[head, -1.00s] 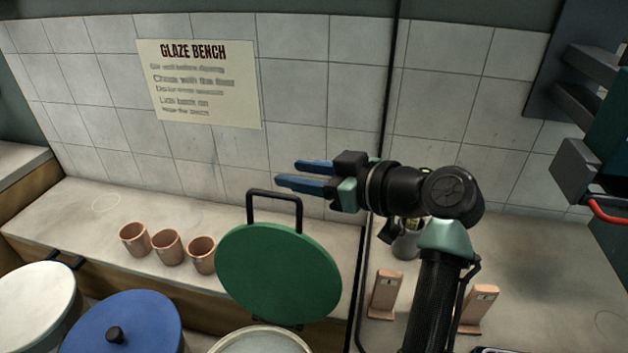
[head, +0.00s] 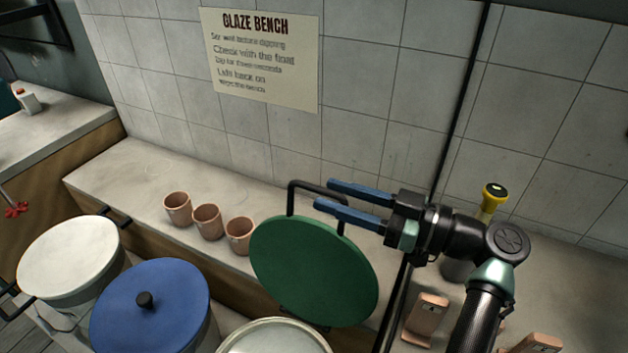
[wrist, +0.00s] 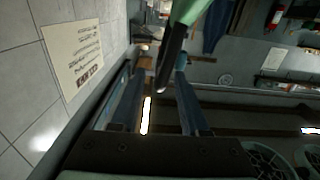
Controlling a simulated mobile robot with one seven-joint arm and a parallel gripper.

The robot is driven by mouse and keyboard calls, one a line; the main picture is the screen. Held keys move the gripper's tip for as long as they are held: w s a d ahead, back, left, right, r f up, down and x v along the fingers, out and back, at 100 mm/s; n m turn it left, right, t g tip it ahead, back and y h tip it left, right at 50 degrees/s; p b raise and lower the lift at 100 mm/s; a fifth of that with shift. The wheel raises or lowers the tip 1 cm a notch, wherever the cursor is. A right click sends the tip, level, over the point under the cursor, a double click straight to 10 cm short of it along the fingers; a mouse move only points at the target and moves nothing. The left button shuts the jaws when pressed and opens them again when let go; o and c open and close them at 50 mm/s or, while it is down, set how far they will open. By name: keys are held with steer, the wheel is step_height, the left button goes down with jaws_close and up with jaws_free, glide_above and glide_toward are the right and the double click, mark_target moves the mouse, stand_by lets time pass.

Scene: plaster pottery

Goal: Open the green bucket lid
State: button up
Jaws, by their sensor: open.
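The round green lid (head: 312,272) stands tipped up on edge behind the open rim of its bucket (head: 275,338). Its black loop handle (head: 291,203) is at the lid's top. My gripper (head: 324,194) is open, its blue fingers pointing left beside the handle's right part. In the wrist view the green lid (wrist: 190,10) shows at the top edge, and a dark handle bar (wrist: 168,62) reaches between my open fingers (wrist: 155,70). I cannot tell whether the fingers touch the handle.
A blue-lidded bucket (head: 150,306) and a white-lidded bucket (head: 68,256) stand to the left. Three clay cups (head: 207,222) stand on the bench behind. A yellow-topped bottle (head: 493,198) and clay stands (head: 427,318) are at the right. A tiled wall (head: 365,95) closes the back.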

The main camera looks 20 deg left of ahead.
mark_target(300, 184)
steer(key=shift+w+a+p, duration=0.1)
steer(key=shift+a+p, duration=0.2)
steer(key=shift+a, duration=1.9)
steer(key=shift+c, duration=0.3)
jaws_close()
